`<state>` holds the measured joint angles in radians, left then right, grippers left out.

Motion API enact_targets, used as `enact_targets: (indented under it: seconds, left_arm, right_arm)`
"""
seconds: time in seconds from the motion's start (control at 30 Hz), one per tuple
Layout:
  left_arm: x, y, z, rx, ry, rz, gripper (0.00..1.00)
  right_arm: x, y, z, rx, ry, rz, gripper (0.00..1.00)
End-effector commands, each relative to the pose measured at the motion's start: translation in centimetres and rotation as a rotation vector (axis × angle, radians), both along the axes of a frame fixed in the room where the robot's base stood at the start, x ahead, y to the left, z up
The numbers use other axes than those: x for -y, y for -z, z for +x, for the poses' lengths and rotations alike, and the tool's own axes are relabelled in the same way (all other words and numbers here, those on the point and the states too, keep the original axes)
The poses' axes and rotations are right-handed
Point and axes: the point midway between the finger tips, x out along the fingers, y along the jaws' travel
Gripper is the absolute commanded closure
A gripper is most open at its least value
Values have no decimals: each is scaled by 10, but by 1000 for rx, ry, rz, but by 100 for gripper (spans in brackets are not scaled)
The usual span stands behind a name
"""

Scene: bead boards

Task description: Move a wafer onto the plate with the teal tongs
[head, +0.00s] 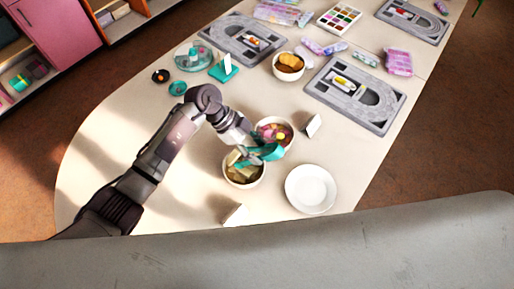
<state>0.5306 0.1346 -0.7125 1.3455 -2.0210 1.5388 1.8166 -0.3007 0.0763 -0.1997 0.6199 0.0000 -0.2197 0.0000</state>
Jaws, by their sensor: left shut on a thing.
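My left gripper (253,147) is shut on the teal tongs (265,152). The tongs overlap the rims of two bowls in the head view, and their tips are too small to read clearly. A bowl (243,183) under the tongs holds tan pieces that look like wafers (241,172). I cannot tell whether the tongs touch a wafer. The white plate (311,189) is to the right of this bowl and looks empty. My right gripper is not in view.
A bowl of colourful sweets (274,133) is just behind the tongs. Small white cards (313,125) stand near the bowls, one at the front (233,214). Grey boards (355,95) and a bowl of brown snacks (288,66) are farther back. The table left of my arm is clear.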

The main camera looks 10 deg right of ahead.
Motion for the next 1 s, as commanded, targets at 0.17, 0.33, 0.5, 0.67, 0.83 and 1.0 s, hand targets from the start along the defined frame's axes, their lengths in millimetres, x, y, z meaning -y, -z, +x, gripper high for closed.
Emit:
enact_targets:
  seconds: [0.17, 0.33, 0.5, 0.67, 0.83, 1.0]
  left_arm:
    - [0, 15, 0, -1, 1, -1, 61]
    - [0, 31, 0, 0, 1, 0, 61]
    - [1, 47, 0, 0, 2, -1, 61]
    - [1, 62, 0, 0, 2, -1, 61]
    - [0, 76, 0, -1, 1, 2, 61]
    - [0, 90, 0, 0, 1, 0, 61]
  right_arm:
    - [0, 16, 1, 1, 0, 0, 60]
    - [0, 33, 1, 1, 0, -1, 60]
    - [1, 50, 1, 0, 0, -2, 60]
    - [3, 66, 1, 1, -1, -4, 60]
    - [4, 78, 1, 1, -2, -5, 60]
    - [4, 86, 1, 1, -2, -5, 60]
